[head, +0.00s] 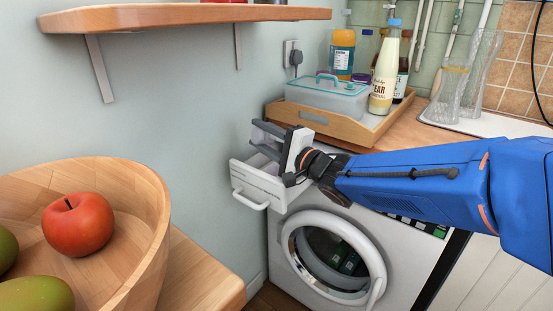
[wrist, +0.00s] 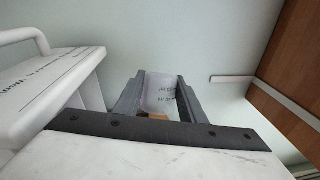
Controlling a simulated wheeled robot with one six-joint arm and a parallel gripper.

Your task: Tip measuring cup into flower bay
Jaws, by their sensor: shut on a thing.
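My gripper (head: 266,142) is over the white detergent drawer (head: 262,184), which is pulled out of the washing machine. The gripper is rolled on its side, one dark finger above the other. The drawer also shows sideways in the wrist view (wrist: 50,85), at the left. The inside of the drawer and the flower bay are hidden.
The washing machine (head: 400,282) stands under the counter. A wooden tray (head: 340,127) with a lidded box and bottles is behind my gripper. A wall shelf (head: 180,17) hangs above left. A wooden bowl (head: 135,210) of fruit is at the front left.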

